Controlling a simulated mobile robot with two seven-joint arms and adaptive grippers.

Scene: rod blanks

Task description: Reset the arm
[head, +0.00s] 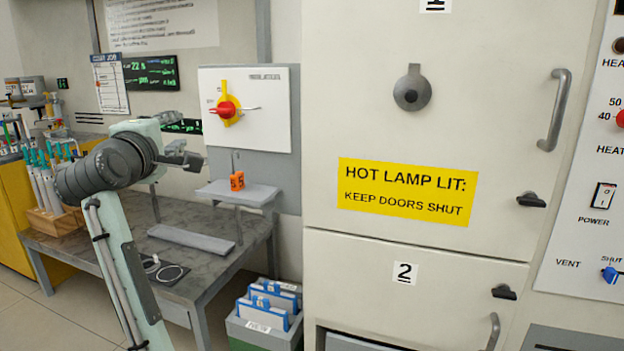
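My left arm comes up from the bottom left, with a pale green link and a dark grey joint. It ends in my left gripper (184,155), raised above the grey bench and in front of the wall. The gripper is seen from the side, its dark fingers small and overlapping, so I cannot tell whether they are apart. No object shows in it. My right arm and gripper are not in view.
A grey bench (203,272) stands below, with a rack of tubes (52,215) at left. An orange block (237,181) sits on a small shelf (252,194) right of the gripper. A cabinet (330,80) fills the right. A bin (245,332) holds blue-and-white files.

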